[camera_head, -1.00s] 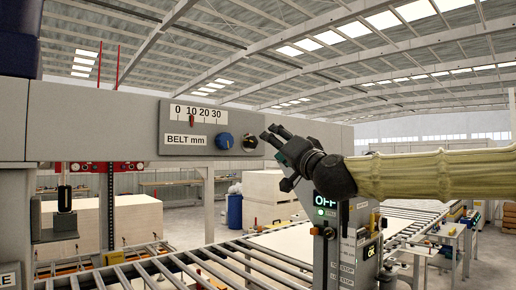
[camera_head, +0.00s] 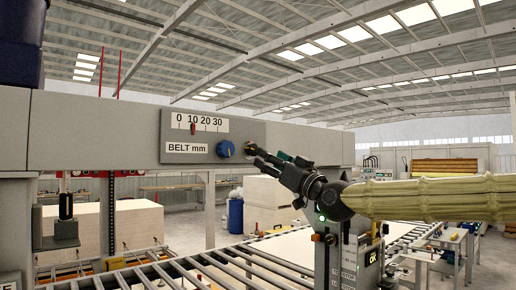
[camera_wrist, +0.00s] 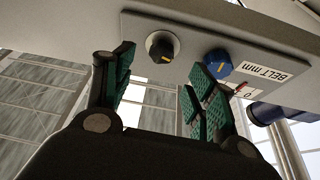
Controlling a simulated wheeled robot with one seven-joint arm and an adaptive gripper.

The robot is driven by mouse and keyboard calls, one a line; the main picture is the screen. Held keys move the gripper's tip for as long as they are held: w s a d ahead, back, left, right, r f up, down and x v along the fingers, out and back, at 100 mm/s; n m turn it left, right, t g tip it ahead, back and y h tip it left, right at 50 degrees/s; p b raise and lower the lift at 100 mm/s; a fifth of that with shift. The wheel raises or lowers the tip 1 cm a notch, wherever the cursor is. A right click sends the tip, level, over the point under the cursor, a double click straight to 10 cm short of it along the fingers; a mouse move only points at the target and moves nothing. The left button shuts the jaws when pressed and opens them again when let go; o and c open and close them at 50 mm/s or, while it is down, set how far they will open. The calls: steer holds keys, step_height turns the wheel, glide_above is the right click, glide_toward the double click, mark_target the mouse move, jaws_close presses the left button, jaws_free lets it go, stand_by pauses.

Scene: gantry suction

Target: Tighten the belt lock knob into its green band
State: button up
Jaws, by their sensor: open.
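The belt panel (camera_head: 185,158) on the grey beam carries a blue knob (camera_head: 225,148) and, to its right, a small dark knob (camera_head: 250,147). In the wrist view the dark knob (camera_wrist: 162,46) is round and black with a yellow mark, and the blue knob (camera_wrist: 217,63) is beside it. I cannot make out a green band on the panel. My gripper (camera_head: 254,157) is open and empty, close to the dark knob. In the wrist view its green-padded fingers (camera_wrist: 158,78) are spread, with the dark knob beyond the gap between them, apparently not gripped.
A belt scale (camera_head: 200,124) above the knobs has its red pointer near 10. A roller conveyor (camera_head: 205,268) runs below the beam. A grey control post (camera_head: 340,250) stands below my arm. Stacked pale boards (camera_head: 265,200) stand behind.

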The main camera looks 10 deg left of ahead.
mark_target(255, 151)
steer(key=p+x, duration=0.3)
steer(key=x, duration=0.3)
steer(key=shift+w+a+r, duration=0.1)
steer(key=shift+w+a, duration=0.05)
steer(key=shift+a, duration=0.1)
steer(key=c, duration=1)
